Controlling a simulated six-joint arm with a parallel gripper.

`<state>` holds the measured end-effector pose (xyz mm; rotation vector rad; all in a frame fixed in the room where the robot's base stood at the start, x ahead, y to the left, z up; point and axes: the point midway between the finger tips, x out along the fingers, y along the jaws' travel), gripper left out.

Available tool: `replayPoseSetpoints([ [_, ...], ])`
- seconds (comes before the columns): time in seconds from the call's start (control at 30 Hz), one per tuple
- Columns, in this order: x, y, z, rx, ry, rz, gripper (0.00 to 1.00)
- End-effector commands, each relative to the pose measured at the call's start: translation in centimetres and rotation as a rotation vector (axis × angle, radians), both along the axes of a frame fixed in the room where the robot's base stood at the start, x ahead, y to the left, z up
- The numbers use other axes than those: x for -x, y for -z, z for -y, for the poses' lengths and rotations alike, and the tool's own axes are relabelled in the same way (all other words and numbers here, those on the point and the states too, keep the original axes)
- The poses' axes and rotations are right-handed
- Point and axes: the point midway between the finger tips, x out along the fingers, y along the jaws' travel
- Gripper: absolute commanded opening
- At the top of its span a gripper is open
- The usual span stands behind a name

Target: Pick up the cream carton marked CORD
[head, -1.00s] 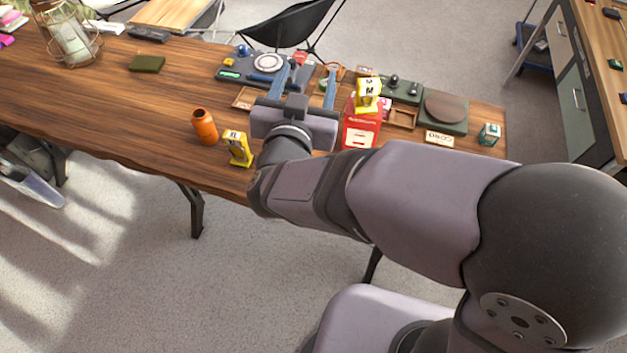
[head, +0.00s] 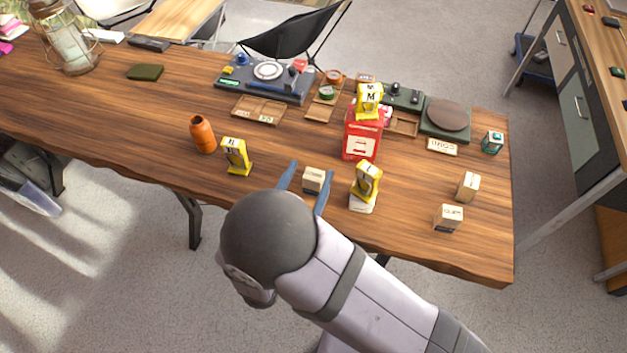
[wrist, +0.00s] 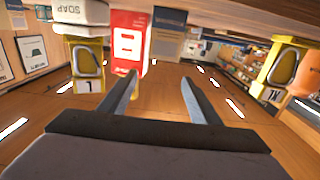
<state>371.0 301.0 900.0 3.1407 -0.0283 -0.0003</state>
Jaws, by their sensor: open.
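Several small cream cartons with dark lower parts are on the table. One cream carton (head: 313,179) appears between my fingers in the head view. Another carton (head: 468,187) and a third carton (head: 449,217) stand at the right. Their lettering is too small to read, so I cannot tell which is marked CORD. My gripper (head: 312,168) is open at the front of the table. In the wrist view my gripper (wrist: 168,80) shows no carton between its fingers. That view appears upside down.
A cream plate (head: 442,147) lies at the right.

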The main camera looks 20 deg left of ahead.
Motion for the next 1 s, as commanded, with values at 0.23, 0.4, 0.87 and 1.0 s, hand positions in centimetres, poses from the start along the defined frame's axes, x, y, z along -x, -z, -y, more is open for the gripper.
replayPoseSetpoints([
  [0.23, 0.0, 3.4, 0.0, 0.000, 0.000, 0.000, 0.57],
  [0.4, 0.0, 3.8, 0.0, -0.001, 0.000, 0.001, 0.57],
  [0.87, -2.2, 3.8, 0.0, 0.000, 0.000, 0.000, 0.57],
  [1.0, -3.1, 3.8, 0.1, 0.000, 0.003, 0.000, 0.57],
])
